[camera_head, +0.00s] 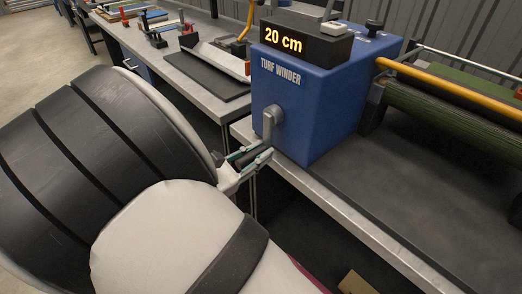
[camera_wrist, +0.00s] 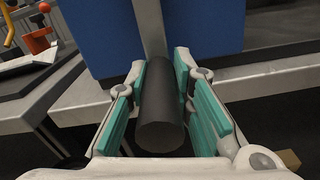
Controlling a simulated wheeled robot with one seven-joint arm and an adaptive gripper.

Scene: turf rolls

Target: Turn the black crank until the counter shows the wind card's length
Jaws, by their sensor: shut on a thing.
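The blue turf winder box (camera_head: 310,110) stands on the bench, with a counter (camera_head: 284,40) on top reading "20 cm". A grey crank arm (camera_head: 271,122) hangs down from the hub on its front face. In the wrist view, the black crank handle (camera_wrist: 160,112) points toward the camera between the green finger pads. My gripper (camera_head: 250,161) is shut on the handle at the lower end of the crank arm; it also shows in the wrist view (camera_wrist: 163,115). No card with a length is readable in either view.
A green turf roll (camera_head: 450,108) and an orange bar (camera_head: 440,75) lie right of the winder. A dark mat (camera_head: 400,180) covers the bench there. Another bench (camera_head: 205,98) with a dark mat and tools stands behind left. My arm fills the lower left.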

